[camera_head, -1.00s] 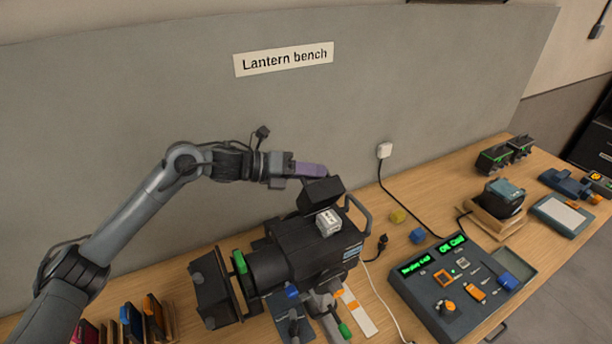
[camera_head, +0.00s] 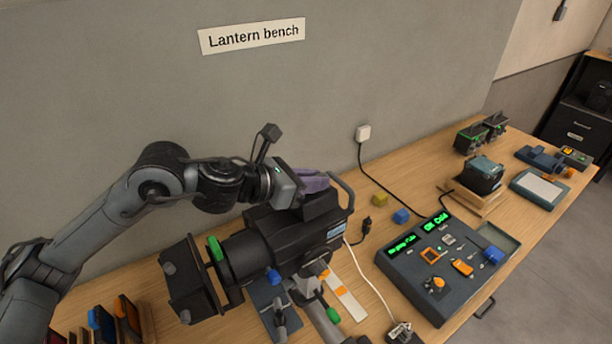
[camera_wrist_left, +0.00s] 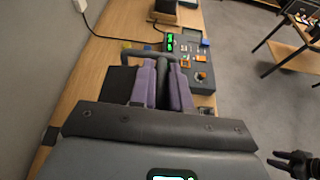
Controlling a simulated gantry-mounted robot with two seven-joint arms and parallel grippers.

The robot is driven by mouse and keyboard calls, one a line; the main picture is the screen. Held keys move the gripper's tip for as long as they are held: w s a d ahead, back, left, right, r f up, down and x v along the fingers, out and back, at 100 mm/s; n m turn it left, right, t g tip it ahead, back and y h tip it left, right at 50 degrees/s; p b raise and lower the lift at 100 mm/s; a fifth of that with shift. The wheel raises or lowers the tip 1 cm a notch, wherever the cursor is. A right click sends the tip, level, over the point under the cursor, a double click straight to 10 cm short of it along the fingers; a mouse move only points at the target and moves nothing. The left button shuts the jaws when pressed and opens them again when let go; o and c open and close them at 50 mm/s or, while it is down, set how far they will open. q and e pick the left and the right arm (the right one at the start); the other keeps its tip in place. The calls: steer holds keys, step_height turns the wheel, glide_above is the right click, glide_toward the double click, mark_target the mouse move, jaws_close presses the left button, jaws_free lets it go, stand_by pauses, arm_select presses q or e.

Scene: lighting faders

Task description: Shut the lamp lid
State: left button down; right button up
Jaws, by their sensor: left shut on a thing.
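The black lamp housing (camera_head: 285,245) stands on the bench. Its dark lid (camera_head: 322,206) lies low on top of the housing; I cannot tell whether it is fully seated. My left gripper (camera_head: 314,182), with purple fingers, is at the lid's back edge.
The carry handle (camera_head: 347,192) stands just right of the lid. The control box (camera_head: 435,265) with green displays, a yellow block (camera_head: 380,200) and a blue block (camera_head: 401,216) are further right. Coloured filter frames (camera_head: 115,318) stand at lower left.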

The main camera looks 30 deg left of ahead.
arm_select(q)
steer(key=shift+s+d+f, duration=0.1)
steer(key=shift+d+f, duration=0.1)
steer(key=shift+f, duration=0.15)
steer(key=shift+s+d+f+b, duration=0.2)
steer(key=shift+d+f+b, duration=0.15)
steer(key=shift+b, duration=0.15)
steer(key=c, duration=1.2)
jaws_free()
steer(key=shift+s+a+r, duration=0.25)
steer(key=shift+s, duration=0.2)
steer(key=shift+b+v, duration=0.35)
steer(key=shift+v, duration=4.5)
